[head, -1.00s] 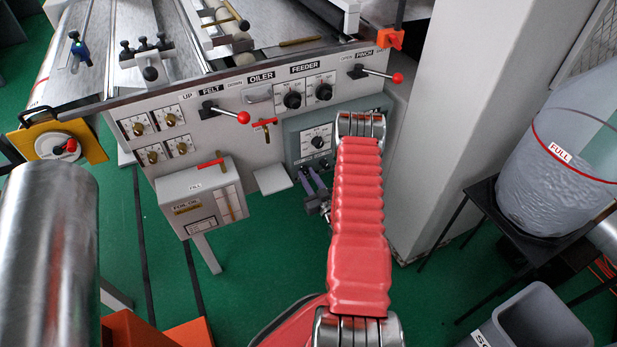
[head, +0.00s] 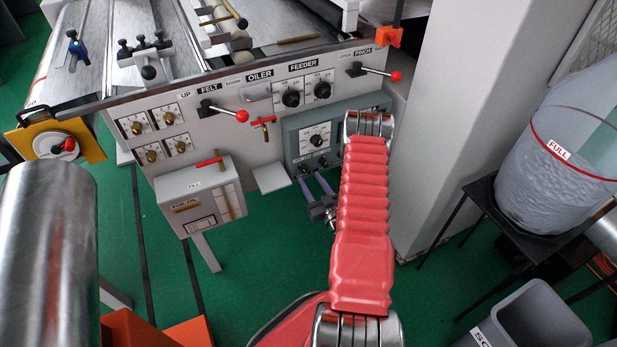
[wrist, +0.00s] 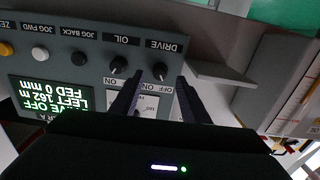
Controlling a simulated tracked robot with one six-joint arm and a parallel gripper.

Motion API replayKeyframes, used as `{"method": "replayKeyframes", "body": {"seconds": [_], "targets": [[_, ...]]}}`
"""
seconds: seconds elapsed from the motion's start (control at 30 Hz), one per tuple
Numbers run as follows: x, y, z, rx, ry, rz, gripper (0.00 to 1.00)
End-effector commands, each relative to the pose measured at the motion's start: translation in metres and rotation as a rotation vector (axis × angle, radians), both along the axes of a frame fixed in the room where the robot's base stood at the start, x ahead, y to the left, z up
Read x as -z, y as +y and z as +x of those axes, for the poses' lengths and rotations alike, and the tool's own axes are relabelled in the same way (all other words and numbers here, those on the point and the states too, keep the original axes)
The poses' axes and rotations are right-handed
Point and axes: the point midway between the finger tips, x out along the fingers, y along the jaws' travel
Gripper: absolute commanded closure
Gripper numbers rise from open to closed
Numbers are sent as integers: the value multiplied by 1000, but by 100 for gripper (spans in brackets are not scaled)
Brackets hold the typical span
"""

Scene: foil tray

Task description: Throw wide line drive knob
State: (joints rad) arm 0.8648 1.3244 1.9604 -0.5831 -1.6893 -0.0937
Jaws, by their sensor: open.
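The drive knob (wrist: 160,71) is a small black knob under the upside-down DRIVE label in the wrist view, with OFF and ON marks beside it. In the head view it seems to be the left small knob (head: 303,168) low on the grey-green panel. My gripper (wrist: 158,78) is open, its two dark fingers on either side of the knob in the picture. Contact cannot be told. In the head view the gripper (head: 311,178) reaches up at the panel's lower edge. A display (wrist: 50,95), partly covered, reads "VE OFF" and "FED 0 mm".
The similar oil knob (wrist: 118,64) is close beside, with jog buttons (wrist: 78,58) farther along. A grey ledge (head: 271,179) juts out left of the panel. A pale column (head: 440,130) stands right.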

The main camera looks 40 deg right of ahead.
Motion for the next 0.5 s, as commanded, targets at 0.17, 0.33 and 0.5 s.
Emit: {"method": "replayKeyframes", "body": {"seconds": [0.17, 0.33, 0.5], "targets": [[1, 8, -32, 3, 2, 2, 58], [1, 17, -61, 3, 2, 4, 58], [2, 24, -84, 3, 2, 2, 58]]}}
